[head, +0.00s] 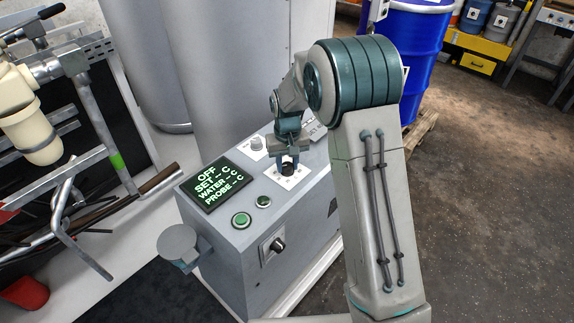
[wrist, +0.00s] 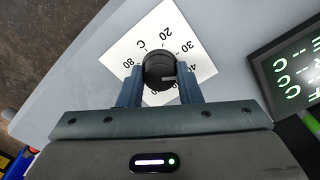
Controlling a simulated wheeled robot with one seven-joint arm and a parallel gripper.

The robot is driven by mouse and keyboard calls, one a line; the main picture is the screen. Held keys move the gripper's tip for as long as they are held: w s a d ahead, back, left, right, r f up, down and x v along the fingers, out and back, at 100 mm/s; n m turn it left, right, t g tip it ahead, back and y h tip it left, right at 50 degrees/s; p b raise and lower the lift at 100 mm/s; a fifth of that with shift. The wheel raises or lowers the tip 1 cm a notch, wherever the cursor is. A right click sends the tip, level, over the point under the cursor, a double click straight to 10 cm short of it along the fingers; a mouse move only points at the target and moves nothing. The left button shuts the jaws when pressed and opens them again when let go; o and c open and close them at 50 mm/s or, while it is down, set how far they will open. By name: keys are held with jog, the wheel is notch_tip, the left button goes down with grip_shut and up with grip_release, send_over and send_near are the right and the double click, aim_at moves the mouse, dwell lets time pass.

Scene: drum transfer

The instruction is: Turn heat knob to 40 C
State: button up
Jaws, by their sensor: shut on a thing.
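The heat knob (wrist: 158,70) is a round black knob on a white dial plate (wrist: 127,45) marked C, 20, 30, 40 and 80 in the wrist view. In the head view the knob (head: 288,169) sits on top of the grey control box. My gripper (wrist: 160,84) is shut on the knob, one finger on each side. It also shows from above in the head view (head: 288,158). A light pointer mark on the knob faces the lower right, near the partly hidden 40. The display (head: 215,183) reads OFF, with dashes for SET, WATER and PROBE.
A white knob (head: 256,143) stands behind the display. A blue drum (head: 412,50) stands behind my arm at the right. Pipes and racks fill the left.

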aim_at(287, 165)
jog(key=shift+m, duration=1.1)
jog(key=o, duration=1)
jog(key=shift+c, duration=0.2)
jog(key=shift+r, duration=0.1)
notch_tip(287, 165, up, 14)
jog(key=b, duration=0.1)
